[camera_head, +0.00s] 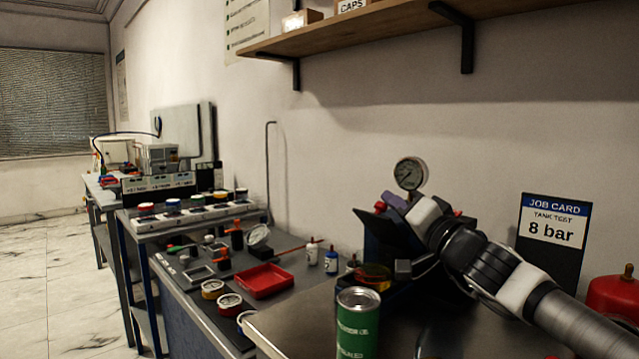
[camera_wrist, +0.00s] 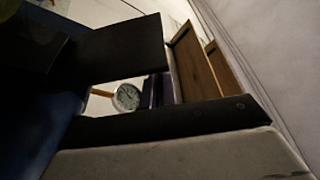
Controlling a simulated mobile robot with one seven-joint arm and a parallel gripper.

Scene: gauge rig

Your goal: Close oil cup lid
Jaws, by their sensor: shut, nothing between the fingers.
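A small amber cup (camera_head: 374,271), which looks like the oil cup, stands behind the green can on the near bench. I cannot make out its lid for sure. A dark tilted panel (camera_head: 385,240) rises behind the cup, below my wrist. The cup is not clear there.
A green can (camera_head: 357,325) stands at the near bench's front. A job card (camera_head: 552,240) and a red tank (camera_head: 613,298) are at the right. A wooden shelf (camera_head: 400,22) hangs above.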

